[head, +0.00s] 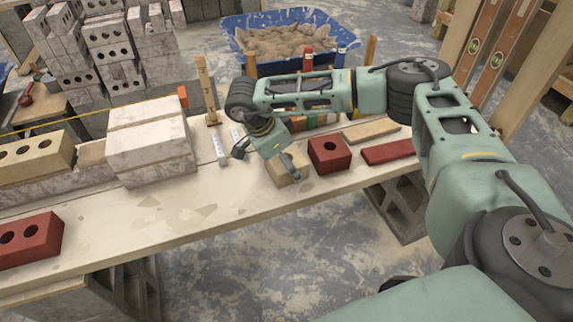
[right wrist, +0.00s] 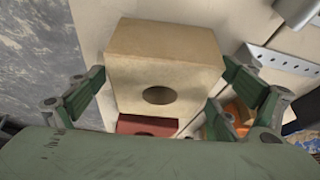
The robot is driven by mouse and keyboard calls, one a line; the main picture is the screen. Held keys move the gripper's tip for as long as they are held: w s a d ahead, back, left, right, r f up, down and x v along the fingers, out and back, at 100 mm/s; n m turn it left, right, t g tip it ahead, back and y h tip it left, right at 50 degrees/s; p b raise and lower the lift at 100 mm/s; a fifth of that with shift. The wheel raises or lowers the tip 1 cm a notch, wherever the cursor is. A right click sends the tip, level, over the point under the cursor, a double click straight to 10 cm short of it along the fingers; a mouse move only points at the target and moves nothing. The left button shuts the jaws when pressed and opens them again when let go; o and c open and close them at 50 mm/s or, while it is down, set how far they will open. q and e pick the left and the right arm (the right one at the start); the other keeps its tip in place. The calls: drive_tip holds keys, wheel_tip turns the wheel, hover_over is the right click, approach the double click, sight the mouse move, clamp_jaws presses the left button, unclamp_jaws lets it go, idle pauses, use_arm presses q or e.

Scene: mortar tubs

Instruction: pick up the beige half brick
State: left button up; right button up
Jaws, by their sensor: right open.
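The beige half brick (head: 279,177) lies on the board, partly hidden in the head view by my right gripper (head: 287,163) above it. In the right wrist view the beige half brick (right wrist: 165,50) fills the middle, with one round hole facing the camera. My right gripper (right wrist: 163,72) is open there, with one finger on each side of the brick. The left finger looks near its side; whether either finger touches cannot be told. My left gripper is not in view.
A red half brick (head: 329,155) stands just right of the beige one. A thin red brick (head: 388,151) and a thin beige one (head: 371,131) lie farther right. A blue tub (head: 232,25) of sand stands behind.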

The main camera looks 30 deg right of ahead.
drive_tip(key=shift+c, duration=0.6)
drive_tip(key=c, duration=1.8)
drive_tip(key=shift+c, duration=0.7)
drive_tip(key=shift+r, duration=0.15)
